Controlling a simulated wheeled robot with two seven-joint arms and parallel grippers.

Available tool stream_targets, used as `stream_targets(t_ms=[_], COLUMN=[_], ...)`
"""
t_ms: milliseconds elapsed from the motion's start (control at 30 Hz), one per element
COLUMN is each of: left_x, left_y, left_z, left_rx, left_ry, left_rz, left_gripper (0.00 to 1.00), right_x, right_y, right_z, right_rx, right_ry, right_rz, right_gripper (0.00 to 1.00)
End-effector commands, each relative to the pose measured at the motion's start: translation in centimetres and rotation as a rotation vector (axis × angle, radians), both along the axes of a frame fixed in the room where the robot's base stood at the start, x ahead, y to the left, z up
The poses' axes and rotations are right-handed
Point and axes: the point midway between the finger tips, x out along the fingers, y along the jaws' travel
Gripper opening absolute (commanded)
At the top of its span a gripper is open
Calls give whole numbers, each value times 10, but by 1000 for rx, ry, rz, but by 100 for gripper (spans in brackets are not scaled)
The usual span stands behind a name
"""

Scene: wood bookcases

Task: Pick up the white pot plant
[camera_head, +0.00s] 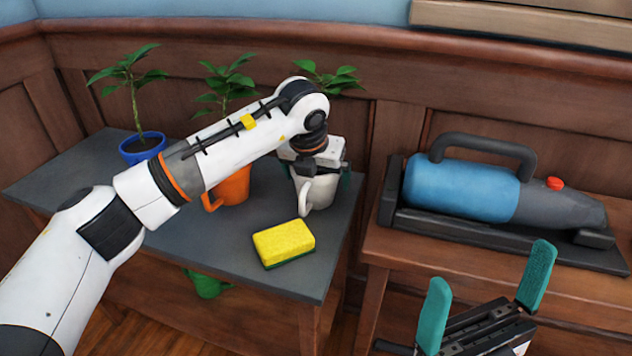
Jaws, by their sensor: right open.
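The white pot (319,188) is mug-shaped with a handle. It is near the back right of the grey-topped table, and green leaves (338,80) show above and behind my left arm. My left gripper (316,172) is over the pot with its fingers beside it. Its arm hides much of the plant, and I cannot tell whether the fingers press on the pot. My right gripper (490,270) is at the lower right, empty, with its teal fingers wide apart.
An orange pot (235,187) with a plant and a blue pot (143,148) with a plant stand left of the white pot. A yellow sponge (284,243) lies in front. A blue handheld vacuum (462,188) rests on the right table (400,250). A green object (205,284) is below the grey table.

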Motion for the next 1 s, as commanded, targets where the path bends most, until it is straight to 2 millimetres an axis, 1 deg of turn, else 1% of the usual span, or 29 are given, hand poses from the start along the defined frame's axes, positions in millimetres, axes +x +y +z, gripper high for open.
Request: stream_targets(t_ms=[100, 167, 400, 467, 500, 667, 767, 867, 933, 1000], left_x=[0, 0, 0, 0, 0, 0, 0, 1, 1, 0], left_y=[0, 0, 0, 0, 0, 0, 0, 0, 0, -1], left_z=[1, 1, 1, 3, 3, 4, 11, 27, 42, 58], left_rx=[0, 0, 0, -2, -2, -2, -2, -2, -3, -3], left_ry=[0, 0, 0, -4, -4, -4, -4, -7, -7, -7], left_rz=[0, -1, -1, -1, -1, -1, 0, 0, 0, -1], left_gripper=[100, 90, 51, 41, 38, 38, 38, 38, 38, 38], right_x=[0, 0, 0, 0, 0, 0, 0, 0, 1, 9], right_y=[0, 0, 0, 0, 0, 0, 0, 0, 0, 2], right_z=[0, 0, 0, 0, 0, 1, 4, 10, 16, 19], right_rx=[0, 0, 0, 0, 0, -1, -1, -1, -2, -18], right_ry=[1, 1, 1, 1, 1, 2, 2, 2, 5, 57], right_rz=[0, 0, 0, 0, 0, 0, 0, 0, 0, -6], right_gripper=[100, 100, 100, 100, 100, 100, 100, 100, 100, 100])
